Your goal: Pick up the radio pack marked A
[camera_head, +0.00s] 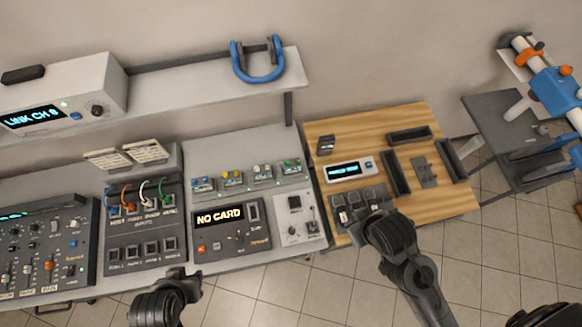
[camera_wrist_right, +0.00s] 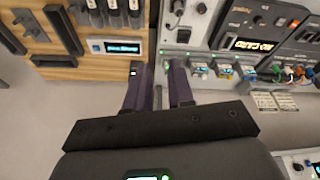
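Several dark radio packs (camera_head: 358,203) sit in a row at the front of the wooden table, beside my right arm. They also show at the top of the right wrist view (camera_wrist_right: 100,14). A separate small dark pack-like item (camera_head: 326,145) with a lit face lies near the table's back left corner. I cannot read a letter A on any of them. My right gripper (camera_wrist_right: 160,68) has its two fingers apart with nothing visible between them. In the head view its fingertips are hidden. My left gripper (camera_head: 188,283) is low in front of the left bench; its fingers are unclear.
A lit display unit (camera_head: 350,169) and dark open trays (camera_head: 409,135) occupy the wooden table (camera_head: 430,195). A NO CARD console (camera_head: 225,230) and a mixer (camera_head: 45,255) stand left. A dark side table (camera_head: 500,130) stands right.

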